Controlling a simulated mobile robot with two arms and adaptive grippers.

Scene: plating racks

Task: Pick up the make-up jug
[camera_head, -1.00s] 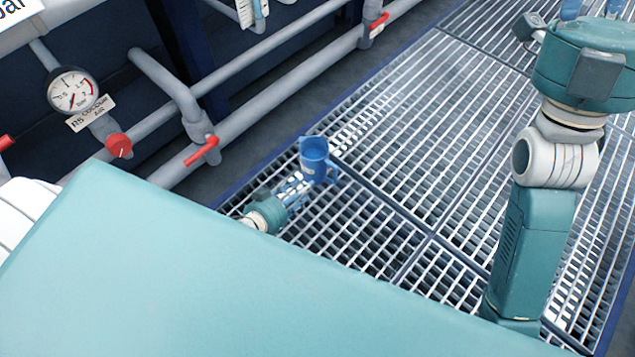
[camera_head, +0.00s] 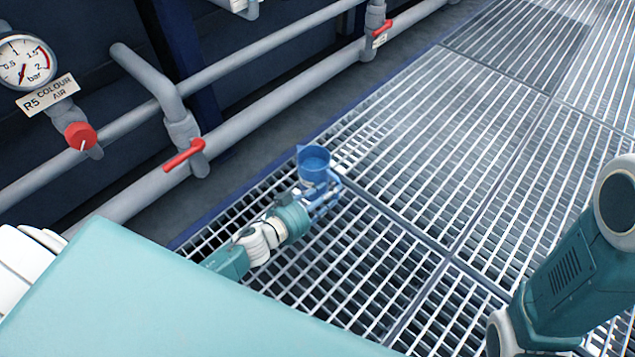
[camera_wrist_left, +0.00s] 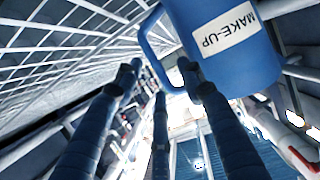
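The blue make-up jug (camera_head: 314,164) stands on the floor grating in the head view, with its open top showing. In the left wrist view the jug (camera_wrist_left: 235,50) is large at the upper right, with a white "MAKE-UP" label and its handle towards the fingers. My left gripper (camera_head: 322,192) is at the jug's near side and hides its lower part. In the left wrist view the blue fingers (camera_wrist_left: 160,80) are spread apart. One fingertip overlaps the lower handle; I cannot tell whether it touches. My right gripper is out of view.
Grey pipes (camera_head: 240,125) with red valve handles (camera_head: 184,154) run along the dark wall at the left. A pressure gauge (camera_head: 27,62) is at the upper left. The grating (camera_head: 440,150) right of the jug is clear.

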